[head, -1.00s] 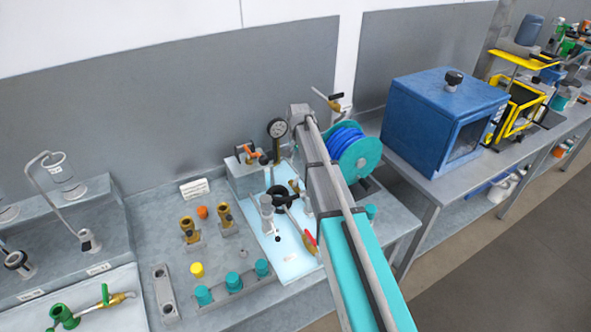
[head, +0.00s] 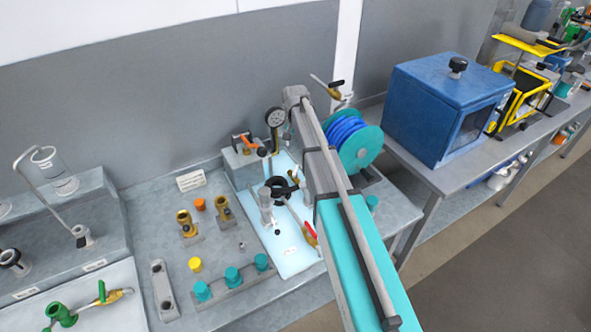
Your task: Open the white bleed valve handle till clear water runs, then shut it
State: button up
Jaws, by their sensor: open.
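A small brass valve (head: 334,92) with a pale lever (head: 319,80) and a black part stands high near the wall, just beyond the far end of my arm. It is the closest match to the white bleed valve handle, but it is too small to be sure. No running water can be seen. My arm reaches from the lower right over the bench. My gripper does not show; it seems hidden behind my arm links.
A pressure gauge (head: 275,117) and a teal reel with blue hose (head: 355,143) flank my arm. A red-handled valve (head: 311,233) lies on a pale board (head: 290,262). A blue cabinet (head: 432,112) stands right. Brass fittings (head: 186,224) and teal caps (head: 233,275) occupy the bench.

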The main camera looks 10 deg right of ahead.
aim_at(295, 170)
jog(key=shift+f+b, duration=6.7)
jog(key=shift+f, duration=0.1)
grip_shut()
